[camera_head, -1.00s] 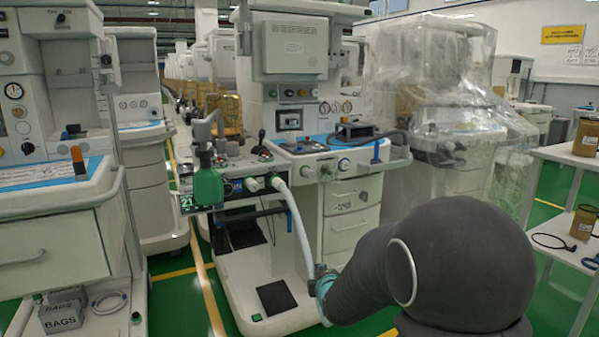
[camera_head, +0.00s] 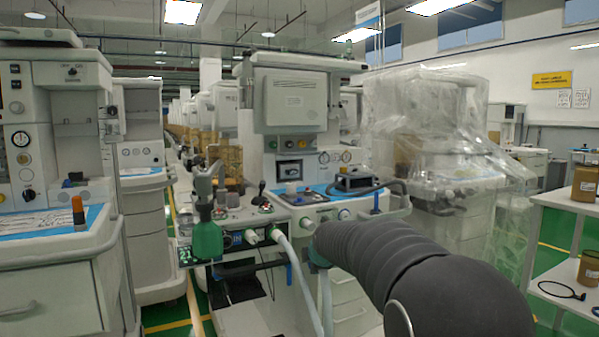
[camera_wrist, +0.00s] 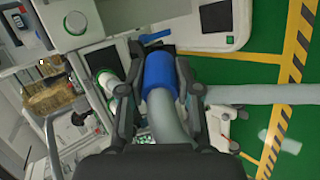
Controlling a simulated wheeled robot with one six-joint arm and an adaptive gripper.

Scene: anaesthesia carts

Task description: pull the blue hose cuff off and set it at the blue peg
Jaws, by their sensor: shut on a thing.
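In the wrist view my gripper (camera_wrist: 158,98) is shut on the blue hose cuff (camera_wrist: 160,74), with a finger on each side of it. A grey hose (camera_wrist: 168,122) runs from the cuff toward the bottom of the picture. I cannot tell whether the cuff's far end touches a port. A small blue piece (camera_wrist: 156,37) beyond the cuff may be the blue peg. In the head view an upright blue piece (camera_head: 377,202) stands at the machine's right side; I cannot tell if it is the same one. My arm hides the gripper and cuff there.
A pale hose (camera_head: 295,275) hangs from the machine's front, left of my arm. A green canister (camera_head: 207,240) is further left. A plastic-wrapped machine (camera_head: 440,140) stands behind right, and a shelf (camera_head: 562,208) is at far right. Green floor (camera_wrist: 268,60) shows in the wrist view.

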